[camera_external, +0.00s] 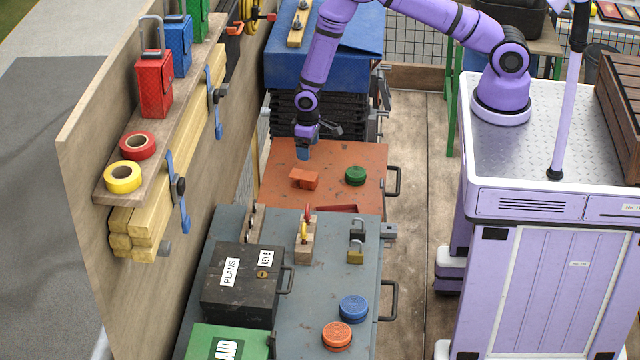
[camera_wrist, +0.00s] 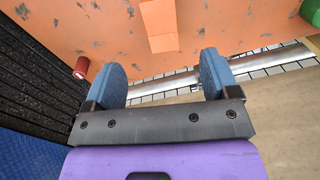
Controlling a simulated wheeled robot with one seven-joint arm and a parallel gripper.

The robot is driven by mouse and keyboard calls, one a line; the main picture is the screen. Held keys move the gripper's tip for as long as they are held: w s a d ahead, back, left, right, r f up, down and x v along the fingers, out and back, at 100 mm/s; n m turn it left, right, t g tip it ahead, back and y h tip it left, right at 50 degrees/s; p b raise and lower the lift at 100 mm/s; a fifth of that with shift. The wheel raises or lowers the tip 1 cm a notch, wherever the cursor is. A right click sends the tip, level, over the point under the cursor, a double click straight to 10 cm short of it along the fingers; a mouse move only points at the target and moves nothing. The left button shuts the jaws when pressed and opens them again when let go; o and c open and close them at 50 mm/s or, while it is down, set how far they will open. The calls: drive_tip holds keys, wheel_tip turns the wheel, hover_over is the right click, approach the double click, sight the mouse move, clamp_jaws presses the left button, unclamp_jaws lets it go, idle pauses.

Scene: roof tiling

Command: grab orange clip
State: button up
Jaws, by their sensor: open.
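The orange clip (camera_external: 304,179) is a small blocky orange piece lying on the worn orange-red panel (camera_external: 285,158). In the wrist view the orange clip (camera_wrist: 160,24) shows at the top, a little beyond the fingertips and roughly between them, cut off by the frame edge. My gripper (camera_external: 303,153) hangs at the far edge of the panel, behind the clip and apart from it. In the wrist view my gripper (camera_wrist: 162,72) has its two blue fingers spread, with nothing between them.
A green round container (camera_external: 355,176) stands right of the clip. A red tray (camera_external: 330,208) lies nearer. Padlocks (camera_external: 356,254), a black box (camera_external: 240,284) and blue (camera_external: 354,308) and orange round containers (camera_external: 337,335) occupy the grey panel in front.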

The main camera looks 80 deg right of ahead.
sight(307, 175)
wheel_tip(307, 175, down, 12)
drive_tip(key=shift+w+r, duration=0.1)
drive_tip(key=shift+r, duration=0.15)
idle(0.5)
drive_tip(key=shift+c, duration=0.2)
drive_tip(key=c, duration=1)
